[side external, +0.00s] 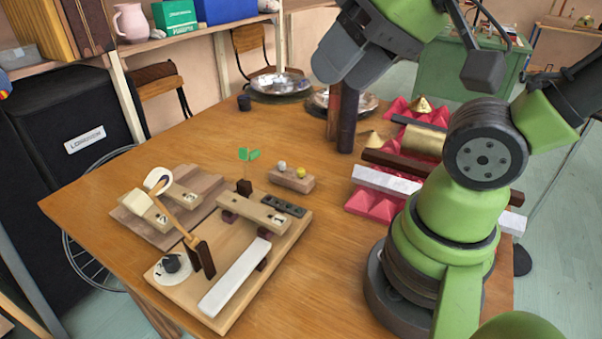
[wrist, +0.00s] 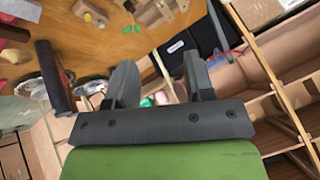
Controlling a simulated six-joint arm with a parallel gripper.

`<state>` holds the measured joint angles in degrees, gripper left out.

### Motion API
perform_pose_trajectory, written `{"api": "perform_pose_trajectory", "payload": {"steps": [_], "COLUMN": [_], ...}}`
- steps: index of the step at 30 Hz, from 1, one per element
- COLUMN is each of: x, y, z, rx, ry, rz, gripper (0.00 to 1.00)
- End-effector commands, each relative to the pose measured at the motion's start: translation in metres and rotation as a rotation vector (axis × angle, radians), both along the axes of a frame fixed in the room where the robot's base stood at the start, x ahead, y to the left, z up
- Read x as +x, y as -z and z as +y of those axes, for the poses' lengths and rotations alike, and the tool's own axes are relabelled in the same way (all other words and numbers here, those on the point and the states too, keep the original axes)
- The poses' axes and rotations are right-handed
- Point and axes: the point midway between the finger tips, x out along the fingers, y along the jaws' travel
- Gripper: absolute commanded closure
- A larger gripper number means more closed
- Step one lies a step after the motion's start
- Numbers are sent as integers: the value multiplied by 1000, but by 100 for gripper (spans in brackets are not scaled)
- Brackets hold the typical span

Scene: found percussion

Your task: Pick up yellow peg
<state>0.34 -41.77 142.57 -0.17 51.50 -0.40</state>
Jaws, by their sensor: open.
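The yellow peg (side external: 300,172) has a small round yellow head and stands at the right end of a small wooden block (side external: 290,180), beside a grey-white peg (side external: 282,165). In the wrist view the yellow peg (wrist: 88,17) is tiny near the top left, beyond my fingers. My gripper (wrist: 160,76) shows in the wrist view with two dark fingers spread wide and nothing between them. It is well away from the peg.
A dark upright tube (side external: 347,118) stands behind the block. Metal dishes (side external: 281,83) lie at the far edge. A red ridged tray (side external: 368,206) holding bars is on the right. A wooden instrument board (side external: 208,310) with a mallet (side external: 178,215) is at front left. Bare table surrounds the block.

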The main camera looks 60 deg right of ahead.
Motion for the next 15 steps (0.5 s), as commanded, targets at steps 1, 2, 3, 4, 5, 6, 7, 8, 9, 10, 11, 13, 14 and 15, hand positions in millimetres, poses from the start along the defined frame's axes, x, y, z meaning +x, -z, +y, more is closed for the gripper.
{"api": "perform_pose_trajectory", "payload": {"steps": [1,2,3,4,5,6,7,8,9,10,11,13,14,15], "x": [6,10,18,24,32,43,52,61,72,80,88,106,113,122], "y": [0,0,1,1,3,5,8,11,16,21,26,41,48,59], "z": [-2,-4,-8,-11,-15,-21,-26,-31,-39,-44,-51,-66,-72,-82], "rx": [-10,-19,-33,-46,-59,-79,-93,-108,-126,-137,-149,-173,-180,-191], "ry": [3,4,5,5,6,4,4,1,-3,-7,-11,-23,-27,-36], "rz": [17,29,49,66,87,116,138,160,191,213,237,291,316,346], "gripper": [52,52,52,52,52,52,52,52,52,52,52,52,52,52]}}
